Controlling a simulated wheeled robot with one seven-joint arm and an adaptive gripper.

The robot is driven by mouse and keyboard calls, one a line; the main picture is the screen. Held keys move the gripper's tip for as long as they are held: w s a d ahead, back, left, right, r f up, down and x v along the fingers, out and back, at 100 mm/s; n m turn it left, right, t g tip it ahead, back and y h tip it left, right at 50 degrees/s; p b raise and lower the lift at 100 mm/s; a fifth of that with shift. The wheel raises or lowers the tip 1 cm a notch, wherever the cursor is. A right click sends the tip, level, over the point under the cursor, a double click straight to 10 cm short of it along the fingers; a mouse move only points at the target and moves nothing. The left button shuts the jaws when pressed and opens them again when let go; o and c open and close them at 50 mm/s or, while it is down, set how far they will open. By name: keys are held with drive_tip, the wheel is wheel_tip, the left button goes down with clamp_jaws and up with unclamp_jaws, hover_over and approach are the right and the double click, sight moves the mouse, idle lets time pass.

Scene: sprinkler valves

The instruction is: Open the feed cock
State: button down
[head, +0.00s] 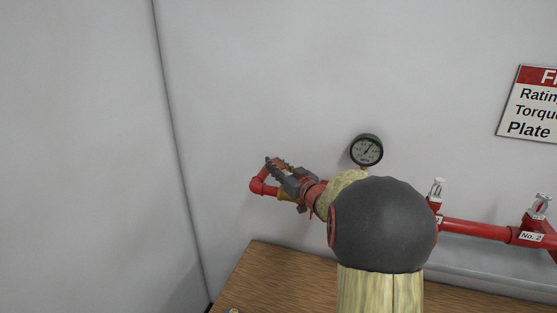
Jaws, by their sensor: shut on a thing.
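The feed cock (285,195) is at the left end of the red pipework, beside a red elbow. Only a small brass-coloured part of it shows. My gripper (277,170) is on it from the right, with its dark fingers shut at the cock. The fingers hide the handle, so I cannot tell its angle. My own arm comes up from the lower middle of the head view and covers the pipe right of the cock.
A round pressure gauge (367,150) stands above the pipe. Sprinkler heads (437,189) (540,206) stand on the red pipe (475,229) at right. A sign (530,105) hangs on the wall. A wooden bench top (275,270) lies below; left of the elbow is bare wall.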

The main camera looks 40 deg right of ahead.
drive_tip(key=shift+a, duration=0.15)
idle(0.3)
drive_tip(key=c, duration=1.6)
unclamp_jaws()
drive_tip(key=shift+c, duration=0.2)
drive_tip(key=s, duration=0.4)
drive_tip(key=s+a, duration=0.1)
drive_tip(key=s, duration=0.2)
drive_tip(key=s+a, duration=0.1)
drive_tip(key=s, duration=0.3)
drive_tip(key=shift+s, duration=0.35)
